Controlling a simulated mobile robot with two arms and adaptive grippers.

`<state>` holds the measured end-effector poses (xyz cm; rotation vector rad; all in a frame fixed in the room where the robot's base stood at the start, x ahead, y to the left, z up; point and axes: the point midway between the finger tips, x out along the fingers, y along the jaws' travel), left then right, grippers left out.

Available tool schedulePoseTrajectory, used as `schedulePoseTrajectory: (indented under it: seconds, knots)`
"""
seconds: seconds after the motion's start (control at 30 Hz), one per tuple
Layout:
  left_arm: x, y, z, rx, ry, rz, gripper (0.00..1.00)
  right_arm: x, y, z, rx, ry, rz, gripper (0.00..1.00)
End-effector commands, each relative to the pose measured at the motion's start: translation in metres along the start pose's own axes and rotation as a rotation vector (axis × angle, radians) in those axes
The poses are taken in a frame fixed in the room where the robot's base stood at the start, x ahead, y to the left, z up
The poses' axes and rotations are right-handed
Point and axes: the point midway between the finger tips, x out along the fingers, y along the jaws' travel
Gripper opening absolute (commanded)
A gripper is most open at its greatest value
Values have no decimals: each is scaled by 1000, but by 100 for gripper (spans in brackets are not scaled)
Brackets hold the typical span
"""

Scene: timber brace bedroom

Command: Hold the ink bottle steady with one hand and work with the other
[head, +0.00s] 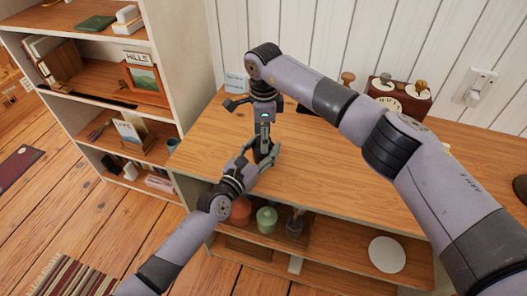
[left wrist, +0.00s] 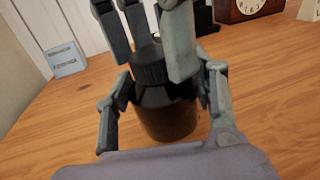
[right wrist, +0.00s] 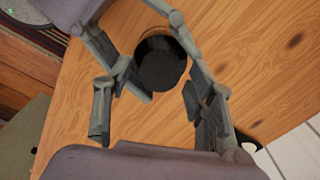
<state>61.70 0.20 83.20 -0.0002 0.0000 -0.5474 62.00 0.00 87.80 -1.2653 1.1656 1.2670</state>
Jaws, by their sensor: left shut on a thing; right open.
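The ink bottle (left wrist: 168,112) is dark, with a ribbed black cap (left wrist: 150,68), and stands upright on the wooden desk top (head: 330,150). My left gripper (head: 260,160) is shut on the bottle's body, one finger on each side. My right gripper (head: 264,122) comes down from above, open, with its fingers on either side of the cap in the left wrist view. I cannot tell whether they touch it. In the right wrist view the cap (right wrist: 160,64) shows from above, between both grippers' fingers. In the head view the grippers mostly hide the bottle.
A dark red clock (head: 400,97) stands at the back of the desk, and a pale blue card (head: 236,84) at the back left. A shelf below holds a green pot (head: 266,219) and a white disc (head: 387,254). A bookcase (head: 181,60) stands left. The desk's middle is mostly clear.

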Motion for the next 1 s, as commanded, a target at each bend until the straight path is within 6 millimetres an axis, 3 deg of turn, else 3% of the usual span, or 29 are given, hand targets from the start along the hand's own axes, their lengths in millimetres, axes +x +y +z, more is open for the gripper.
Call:
schedulePoseTrajectory:
  seconds: [0.37, 1.0]
  knots:
    - [0, 0, -1, 1, 2, 0, 0, 6, 0, 0, 0, 0, 0, 51]
    - [0, 0, -1, 1, 2, 0, 0, 6, 0, 0, 0, 0, 0, 9]
